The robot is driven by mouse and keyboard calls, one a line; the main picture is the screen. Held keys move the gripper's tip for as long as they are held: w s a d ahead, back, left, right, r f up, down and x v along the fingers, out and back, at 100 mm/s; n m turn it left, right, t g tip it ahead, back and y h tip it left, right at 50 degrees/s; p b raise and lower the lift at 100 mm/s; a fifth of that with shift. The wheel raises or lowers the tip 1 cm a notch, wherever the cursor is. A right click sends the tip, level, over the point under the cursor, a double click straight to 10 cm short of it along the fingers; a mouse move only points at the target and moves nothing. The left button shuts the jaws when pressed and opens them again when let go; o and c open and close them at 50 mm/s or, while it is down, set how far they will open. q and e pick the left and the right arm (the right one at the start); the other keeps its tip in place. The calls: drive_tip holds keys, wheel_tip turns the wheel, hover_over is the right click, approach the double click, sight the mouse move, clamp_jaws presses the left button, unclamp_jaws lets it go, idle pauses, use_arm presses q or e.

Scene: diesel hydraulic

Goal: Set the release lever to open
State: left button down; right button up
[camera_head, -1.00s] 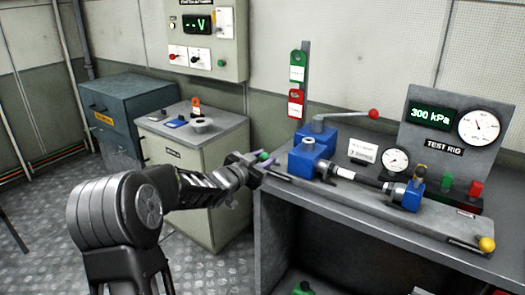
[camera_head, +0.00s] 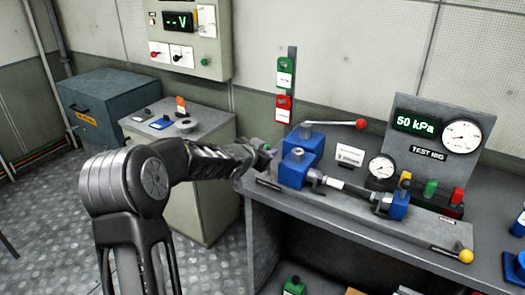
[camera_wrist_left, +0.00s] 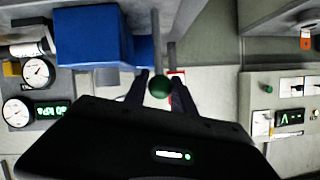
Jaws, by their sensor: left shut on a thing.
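A lever with a green ball knob (camera_head: 267,147) stands at the left end of the test rig, beside the blue block (camera_head: 297,170). My left gripper (camera_head: 256,156) is at this knob and partly hides it and its rod. In the left wrist view the green knob (camera_wrist_left: 160,87) sits between the two fingers of my left gripper (camera_wrist_left: 160,78), which is shut on it, and a grey rod (camera_wrist_left: 156,38) runs up from it. I cannot read a label naming the release lever. My right gripper is not in view.
A red-ball lever (camera_head: 361,124) reaches out behind the blue block, and a yellow-ball lever (camera_head: 466,256) is at the rig's right front. The pressure display (camera_head: 416,123) reads 50 kPa. A low cabinet (camera_head: 205,205) stands left of the bench.

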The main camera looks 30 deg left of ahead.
use_arm(q)
drive_tip(key=shift+w+r, duration=0.3)
drive_tip(key=shift+w, duration=0.5)
drive_tip(key=shift+a, duration=0.1)
drive_tip(key=c, duration=1.1)
unclamp_jaws()
drive_tip(key=shift+f, duration=0.15)
drive_tip(key=shift+o, duration=0.2)
drive_tip(key=v, duration=0.7)
drive_tip(key=shift+s, duration=0.4)
